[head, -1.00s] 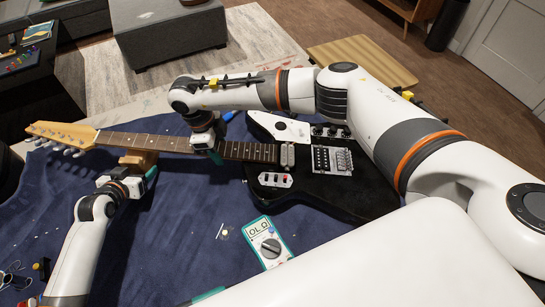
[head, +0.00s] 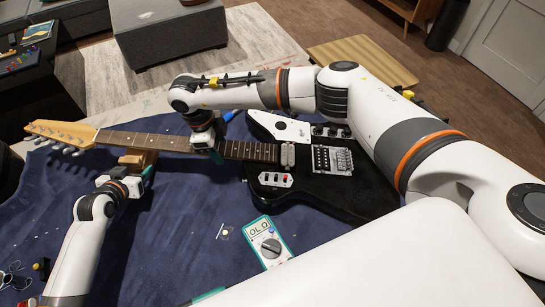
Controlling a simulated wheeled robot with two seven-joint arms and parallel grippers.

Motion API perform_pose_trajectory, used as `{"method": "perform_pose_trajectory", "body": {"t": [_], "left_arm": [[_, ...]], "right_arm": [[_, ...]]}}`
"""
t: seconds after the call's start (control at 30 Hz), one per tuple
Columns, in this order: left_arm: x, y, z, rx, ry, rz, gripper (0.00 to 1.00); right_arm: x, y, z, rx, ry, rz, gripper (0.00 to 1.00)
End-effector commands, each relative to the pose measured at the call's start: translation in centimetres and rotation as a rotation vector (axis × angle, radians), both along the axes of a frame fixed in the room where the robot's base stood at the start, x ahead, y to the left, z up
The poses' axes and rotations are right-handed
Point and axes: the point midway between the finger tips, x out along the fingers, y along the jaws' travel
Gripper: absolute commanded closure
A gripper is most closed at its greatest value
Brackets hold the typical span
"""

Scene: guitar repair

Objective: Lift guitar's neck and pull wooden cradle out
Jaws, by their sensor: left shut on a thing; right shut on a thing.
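The black electric guitar (head: 330,190) lies on a blue cloth, its neck (head: 165,141) pointing left to a pale wooden headstock (head: 60,132). My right gripper (head: 208,148) is shut on the neck from above, near its middle.
A multimeter (head: 268,242) lies on the blue cloth (head: 165,240) below the guitar body. Small parts and wires (head: 20,275) are at the lower left. The cloth between my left arm and the multimeter is mostly clear.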

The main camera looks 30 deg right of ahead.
Motion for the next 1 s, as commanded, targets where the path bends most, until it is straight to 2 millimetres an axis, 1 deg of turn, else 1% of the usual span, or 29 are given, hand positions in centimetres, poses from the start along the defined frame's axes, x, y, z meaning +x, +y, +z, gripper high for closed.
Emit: {"method": "perform_pose_trajectory", "body": {"t": [0.03, 0.17, 1.0], "left_arm": [[0.0, 0.0, 0.3, -0.001, -0.003, -0.001, 0.7], [-0.3, 0.2, 0.2, -0.001, -0.003, 0.0, 0.7], [-4.1, 2.3, 0.3, -0.001, -0.003, 0.001, 0.7]], "right_arm": [[0.2, 0.2, 0.5, 0.004, -0.007, 0.002, 0.94], [0.2, 0.2, 0.5, 0.004, -0.007, 0.002, 0.94], [0.2, 0.3, 0.5, 0.006, -0.007, 0.003, 0.94]]}}
